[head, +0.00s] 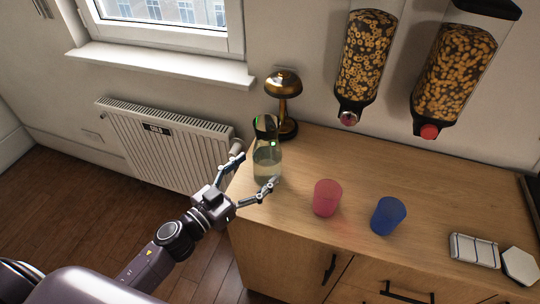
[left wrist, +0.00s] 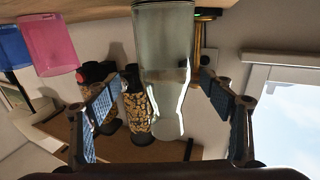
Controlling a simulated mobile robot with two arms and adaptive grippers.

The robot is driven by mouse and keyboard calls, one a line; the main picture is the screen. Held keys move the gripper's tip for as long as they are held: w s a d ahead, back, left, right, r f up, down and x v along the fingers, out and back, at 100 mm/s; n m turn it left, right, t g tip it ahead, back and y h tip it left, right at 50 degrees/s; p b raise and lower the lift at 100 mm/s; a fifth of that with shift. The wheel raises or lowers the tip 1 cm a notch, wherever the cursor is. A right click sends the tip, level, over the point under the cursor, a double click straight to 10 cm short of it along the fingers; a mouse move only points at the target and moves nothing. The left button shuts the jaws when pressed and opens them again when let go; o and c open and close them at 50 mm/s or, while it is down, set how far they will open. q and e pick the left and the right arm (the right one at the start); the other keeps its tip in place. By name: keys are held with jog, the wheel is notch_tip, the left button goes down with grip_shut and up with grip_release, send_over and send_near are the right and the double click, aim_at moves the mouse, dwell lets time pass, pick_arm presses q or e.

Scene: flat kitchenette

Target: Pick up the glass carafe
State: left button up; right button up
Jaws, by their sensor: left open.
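In the left wrist view, where the scene appears upside down, the carafe (left wrist: 165,60) shows between the two open fingers, with a gap on each side. My right gripper is not in view.
A brass lamp (head: 284,100) stands close behind the carafe. A pink cup (head: 327,198) and a blue cup (head: 388,216) stand to its right. Two cereal dispensers (head: 366,55) (head: 462,65) hang on the wall above. A radiator (head: 165,145) is left of the counter (head: 400,175).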

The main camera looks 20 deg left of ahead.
aim_at(258, 163)
pick_arm(q)
jog(key=shift+w+d+r, duration=0.15)
jog(key=shift+w+r, duration=0.1)
jog(key=shift+w, duration=0.4)
jog(key=x, duration=0.1)
jog(key=p+x, duration=0.1)
jog(key=x, duration=0.1)
jog(key=shift+w, duration=0.8)
jog(key=shift+f, duration=0.1)
jog(key=c, duration=1.9)
grip_shut()
jog(key=shift+r+p, duration=0.3)
jog(key=shift+r, duration=0.05)
